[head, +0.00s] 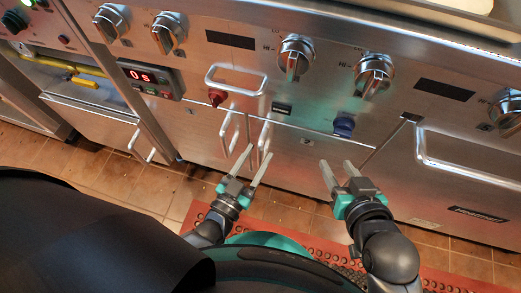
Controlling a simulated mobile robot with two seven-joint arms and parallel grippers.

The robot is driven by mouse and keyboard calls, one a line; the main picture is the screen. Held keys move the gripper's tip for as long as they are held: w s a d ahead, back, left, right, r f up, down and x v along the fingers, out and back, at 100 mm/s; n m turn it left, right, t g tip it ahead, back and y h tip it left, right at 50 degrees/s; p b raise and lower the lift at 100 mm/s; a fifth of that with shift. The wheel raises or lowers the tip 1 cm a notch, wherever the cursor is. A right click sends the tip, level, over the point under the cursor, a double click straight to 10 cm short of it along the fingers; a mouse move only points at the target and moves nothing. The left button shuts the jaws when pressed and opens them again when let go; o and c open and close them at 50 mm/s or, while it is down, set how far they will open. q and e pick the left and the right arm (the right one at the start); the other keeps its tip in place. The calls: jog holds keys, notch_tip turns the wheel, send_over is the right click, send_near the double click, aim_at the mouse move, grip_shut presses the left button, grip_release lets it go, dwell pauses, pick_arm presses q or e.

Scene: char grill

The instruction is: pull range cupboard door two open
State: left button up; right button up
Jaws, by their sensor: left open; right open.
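Two cupboard doors in the steel front of the range appear shut. The left door has an upright bar handle (223,134). The right door (300,158) has a similar handle (264,136) close beside it. My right gripper (334,163) is open and empty in front of the right door.
A horizontal handle (235,80) and several control knobs (296,57) stick out above the doors. A wider door with a long handle (470,172) is at the right. A red mat (320,245) lies on the tiled floor (130,185). Another unit with a handle (139,147) stands at the left.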

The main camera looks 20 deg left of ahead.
pick_arm(q)
jog(key=shift+x, duration=1.1)
grip_shut()
dwell(0.8)
